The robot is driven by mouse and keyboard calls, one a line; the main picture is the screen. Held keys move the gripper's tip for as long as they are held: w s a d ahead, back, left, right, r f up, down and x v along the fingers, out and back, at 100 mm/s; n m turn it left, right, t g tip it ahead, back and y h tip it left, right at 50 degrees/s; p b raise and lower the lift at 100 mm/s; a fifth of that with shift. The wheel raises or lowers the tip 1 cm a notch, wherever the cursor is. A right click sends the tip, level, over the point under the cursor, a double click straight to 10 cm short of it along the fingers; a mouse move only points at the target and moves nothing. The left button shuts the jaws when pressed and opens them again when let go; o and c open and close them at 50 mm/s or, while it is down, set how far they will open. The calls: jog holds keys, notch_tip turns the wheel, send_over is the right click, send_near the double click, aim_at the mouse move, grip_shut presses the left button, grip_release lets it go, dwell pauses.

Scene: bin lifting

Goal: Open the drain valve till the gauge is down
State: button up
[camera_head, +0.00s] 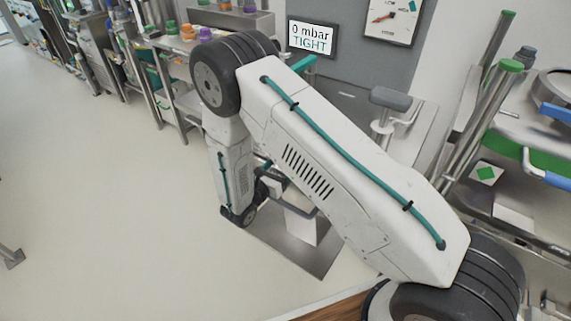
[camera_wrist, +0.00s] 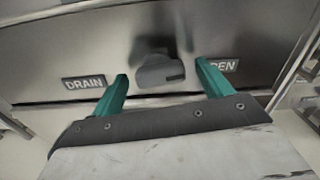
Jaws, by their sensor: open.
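The drain valve (camera_wrist: 160,72) shows in the wrist view as a dark grey knob on a metal panel. A label reading DRAIN (camera_wrist: 84,83) is to its left, and a partly hidden label ending in "PEN" (camera_wrist: 224,66) is to its right. My gripper (camera_wrist: 161,82) is open, with one teal finger on each side of the knob in the picture; I cannot tell whether they touch it. In the head view my arm hides the gripper and the valve. The gauge display (camera_head: 311,38) reads 0 mbar and TIGHT. A round-needle dial (camera_head: 391,17) hangs to its right.
A bench (camera_head: 183,45) with several coloured caps stands at the back left. Metal tubes with green caps (camera_head: 511,66) and a rack stand at the right. The floor (camera_head: 95,180) at the left is clear.

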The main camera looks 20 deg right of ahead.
jog(key=shift+x, duration=1.2)
jog(key=shift+c, duration=0.4)
jog(key=c, duration=0.9)
jog(key=shift+m, duration=0.8)
jog(key=o, duration=1)
